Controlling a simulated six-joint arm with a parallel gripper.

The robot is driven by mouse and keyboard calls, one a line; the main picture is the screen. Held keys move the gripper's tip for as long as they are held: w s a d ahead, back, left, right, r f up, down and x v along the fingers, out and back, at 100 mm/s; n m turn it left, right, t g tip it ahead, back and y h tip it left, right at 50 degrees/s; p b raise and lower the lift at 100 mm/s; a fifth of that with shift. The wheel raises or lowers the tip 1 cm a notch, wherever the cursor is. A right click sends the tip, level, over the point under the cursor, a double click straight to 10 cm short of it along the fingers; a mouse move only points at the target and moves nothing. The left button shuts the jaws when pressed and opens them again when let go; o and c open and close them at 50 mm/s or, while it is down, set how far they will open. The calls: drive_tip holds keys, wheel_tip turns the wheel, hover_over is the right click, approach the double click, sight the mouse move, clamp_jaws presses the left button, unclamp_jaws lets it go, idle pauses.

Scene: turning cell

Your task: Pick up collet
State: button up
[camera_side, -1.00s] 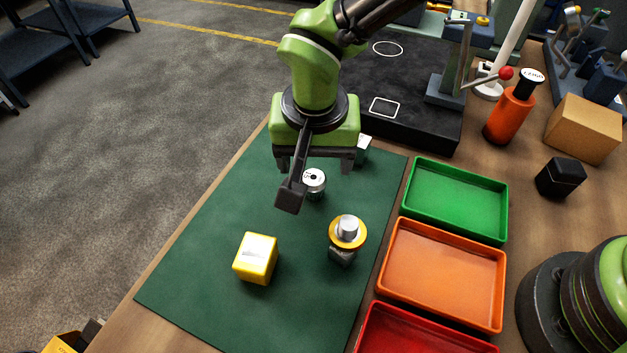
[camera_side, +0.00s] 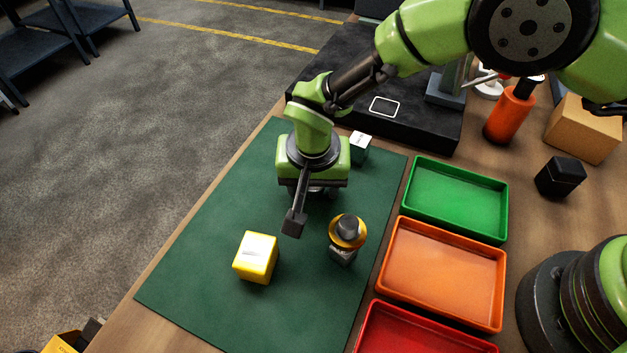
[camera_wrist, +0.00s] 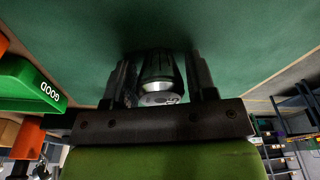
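In the wrist view, the collet (camera_wrist: 161,82) sits between the two dark fingers of my gripper (camera_wrist: 162,78). Little or no gap shows on either side, and I cannot tell whether the fingers touch it. In the side view my gripper (camera_side: 314,190) is low over the mat, and its body mostly hides the collet and fingertips.
A yellow block (camera_side: 256,258) and a gold-flanged part (camera_side: 347,232) stand in front of my gripper. A small white-topped block (camera_side: 360,146) is behind it. Green (camera_side: 457,236), orange (camera_side: 440,318) and red (camera_side: 425,340) trays line the right. The mat's left side is clear.

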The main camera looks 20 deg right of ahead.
drive_tip(key=c, duration=0.6)
drive_tip(key=shift+r, duration=0.15)
